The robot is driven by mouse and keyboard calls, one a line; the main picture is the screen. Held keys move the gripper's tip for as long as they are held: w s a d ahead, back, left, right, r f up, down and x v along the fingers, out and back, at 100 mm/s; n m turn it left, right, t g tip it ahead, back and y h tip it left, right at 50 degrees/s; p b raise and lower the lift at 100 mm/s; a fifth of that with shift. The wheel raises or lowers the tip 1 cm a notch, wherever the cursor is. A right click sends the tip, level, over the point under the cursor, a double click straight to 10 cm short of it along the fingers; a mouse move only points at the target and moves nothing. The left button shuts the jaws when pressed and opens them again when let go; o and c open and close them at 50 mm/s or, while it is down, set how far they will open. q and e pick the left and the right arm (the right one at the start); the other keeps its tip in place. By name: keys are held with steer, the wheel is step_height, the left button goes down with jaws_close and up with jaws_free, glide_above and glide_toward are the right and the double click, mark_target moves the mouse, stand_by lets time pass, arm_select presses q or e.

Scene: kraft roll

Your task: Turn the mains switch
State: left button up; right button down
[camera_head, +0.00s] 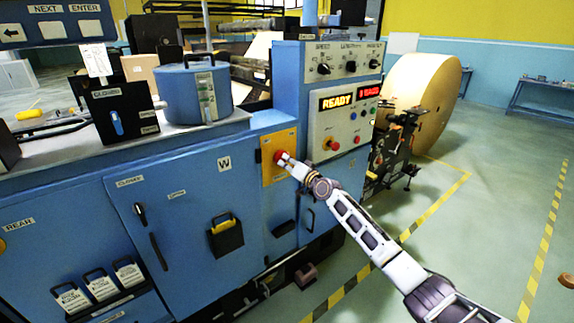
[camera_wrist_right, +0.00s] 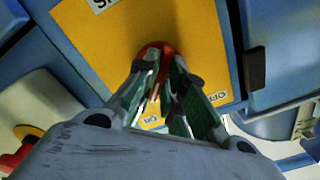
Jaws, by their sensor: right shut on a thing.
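The mains switch is a red knob (camera_head: 281,156) on a yellow plate (camera_head: 267,172) on the front of the blue machine. My right gripper (camera_head: 285,158) reaches it from the lower right and is shut on the knob. In the right wrist view the red knob (camera_wrist_right: 154,50) shows between and beyond the fingertips of the right gripper (camera_wrist_right: 158,75), against the yellow plate (camera_wrist_right: 95,40). The fingers cover much of the knob, so its exact angle is hard to tell. Lettering on the plate is partly hidden. My left gripper is not in view.
A control panel (camera_head: 345,125) with a lit READY display and a red button (camera_head: 332,144) stands just right of the plate. Blue cabinet doors (camera_head: 185,205) with handles are at left. A large kraft roll (camera_head: 425,95) stands behind.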

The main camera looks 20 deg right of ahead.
steer(key=shift+f, duration=0.1)
steer(key=n+b, duration=0.4)
steer(key=n, duration=0.2)
steer(key=shift+d+b, duration=0.1)
steer(key=shift+b, duration=0.2)
steer(key=shift+n, duration=0.8)
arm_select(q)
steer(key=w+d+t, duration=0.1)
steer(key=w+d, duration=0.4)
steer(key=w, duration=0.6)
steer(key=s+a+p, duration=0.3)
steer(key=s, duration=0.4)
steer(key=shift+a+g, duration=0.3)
arm_select(e)
steer(key=shift+n, duration=5)
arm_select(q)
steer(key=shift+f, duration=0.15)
